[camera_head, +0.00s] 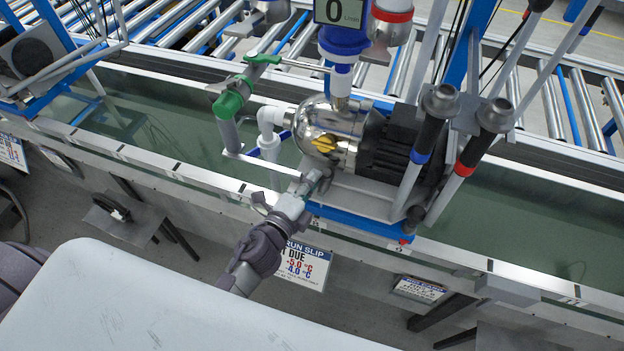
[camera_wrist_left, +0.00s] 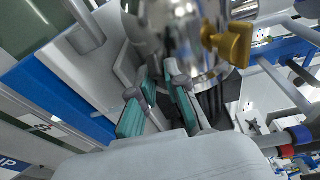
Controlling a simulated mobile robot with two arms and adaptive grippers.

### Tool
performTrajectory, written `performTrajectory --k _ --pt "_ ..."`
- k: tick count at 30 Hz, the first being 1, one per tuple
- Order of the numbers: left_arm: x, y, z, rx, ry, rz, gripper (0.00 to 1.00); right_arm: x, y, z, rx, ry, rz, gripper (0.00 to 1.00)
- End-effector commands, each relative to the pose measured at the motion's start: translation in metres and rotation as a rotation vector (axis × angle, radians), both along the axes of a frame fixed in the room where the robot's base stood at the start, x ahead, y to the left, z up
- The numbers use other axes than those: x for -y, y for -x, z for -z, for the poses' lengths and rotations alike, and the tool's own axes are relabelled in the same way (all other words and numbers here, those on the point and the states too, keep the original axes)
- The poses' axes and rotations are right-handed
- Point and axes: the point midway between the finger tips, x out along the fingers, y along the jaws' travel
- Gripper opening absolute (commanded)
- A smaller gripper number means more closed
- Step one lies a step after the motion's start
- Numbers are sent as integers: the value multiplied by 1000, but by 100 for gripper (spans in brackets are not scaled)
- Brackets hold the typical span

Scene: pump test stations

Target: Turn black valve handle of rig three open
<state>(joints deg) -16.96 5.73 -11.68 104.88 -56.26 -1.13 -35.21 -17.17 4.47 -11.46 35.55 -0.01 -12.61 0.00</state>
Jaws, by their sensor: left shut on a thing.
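A pump rig stands at the centre of the head view, with a shiny steel pump (camera_head: 322,130) and a dark motor (camera_head: 385,150) on a blue base. My left gripper (camera_head: 314,180) is low at the front of the pump, just below its yellow knob (camera_head: 323,143). Its two teal-padded fingers also show in the left wrist view (camera_wrist_left: 157,88), under the steel housing. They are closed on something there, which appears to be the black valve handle. The fingers and housing hide most of it, so its angle cannot be told. My right gripper is not in view.
A green valve handle (camera_head: 240,92) sits on the pipe at left. Two black-topped rods (camera_head: 428,130) lean at the right of the motor. A trough (camera_head: 545,210) runs along the bench, with a roller conveyor (camera_head: 545,105) behind. A paper slip (camera_head: 300,265) hangs below the front edge.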

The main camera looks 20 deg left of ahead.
Motion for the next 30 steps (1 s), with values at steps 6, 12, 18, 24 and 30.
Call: performTrajectory --k 6,12,18,24,30 --pt "0 0 1 -2 0 1 39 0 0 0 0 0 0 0" --pt "0 0 1 -1 0 1 39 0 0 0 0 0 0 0" --pt "-2 8 0 -1 1 1 39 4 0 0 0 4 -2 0" --pt "-9 43 -1 -5 2 -1 39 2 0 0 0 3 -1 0" --pt "-17 83 -3 -6 3 -3 39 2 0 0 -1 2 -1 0"
